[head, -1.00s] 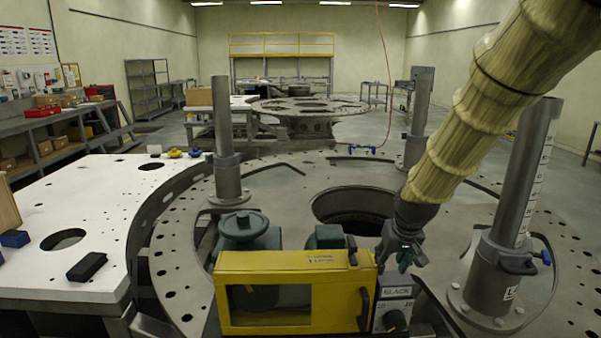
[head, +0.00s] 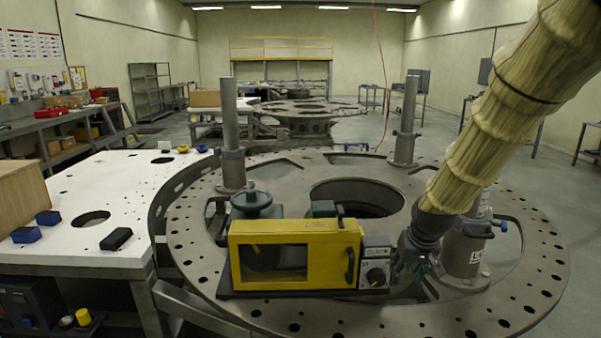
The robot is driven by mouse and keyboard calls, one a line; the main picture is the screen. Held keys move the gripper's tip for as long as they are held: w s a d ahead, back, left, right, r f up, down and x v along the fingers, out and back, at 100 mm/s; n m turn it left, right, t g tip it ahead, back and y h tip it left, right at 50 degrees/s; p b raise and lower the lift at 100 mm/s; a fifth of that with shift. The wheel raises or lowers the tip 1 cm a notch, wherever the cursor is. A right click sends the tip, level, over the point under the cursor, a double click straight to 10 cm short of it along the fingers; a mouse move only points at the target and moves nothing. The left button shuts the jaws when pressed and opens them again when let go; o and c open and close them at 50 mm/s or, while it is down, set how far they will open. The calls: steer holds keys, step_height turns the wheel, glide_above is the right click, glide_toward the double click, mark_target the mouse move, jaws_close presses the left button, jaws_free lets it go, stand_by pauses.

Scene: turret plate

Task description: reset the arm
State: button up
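My arm, in a pale ribbed sleeve, comes down from the top right of the head view. My gripper (head: 414,264) hangs at its end, dark and small, just right of the grey control box (head: 376,268) with a knob. I cannot tell whether its fingers are open or closed, or whether it touches the box. The yellow box (head: 295,257) with a window and a black handle stands on the round turret plate (head: 510,300). No object shows clearly in my gripper.
Upright metal posts stand on the plate, one at left (head: 231,135) and one at the back (head: 407,118); a clamped post base (head: 465,250) is right behind my gripper. A white table (head: 130,185) with dark blocks lies left. Open floor lies at far right.

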steer(key=s+a+f+g, duration=0.1)
steer(key=s+f, duration=0.3)
steer(key=f, duration=0.5)
steer(key=s+a+f, duration=0.1)
steer(key=s+f, duration=0.3)
steer(key=f, duration=0.5)
steer(key=s+a+f+g, duration=0.1)
steer(key=s+f, duration=0.4)
steer(key=f, duration=0.3)
steer(key=s+f, duration=0.5)
steer(key=s, duration=0.4)
steer(key=s+f+g, duration=0.1)
steer(key=s+f, duration=0.5)
steer(key=s, duration=0.4)
steer(key=s+f+g, duration=0.1)
steer(key=s+f, duration=0.4)
steer(key=s, duration=0.4)
steer(key=shift+s+a+f, duration=0.2)
steer(key=shift+a+f, duration=0.1)
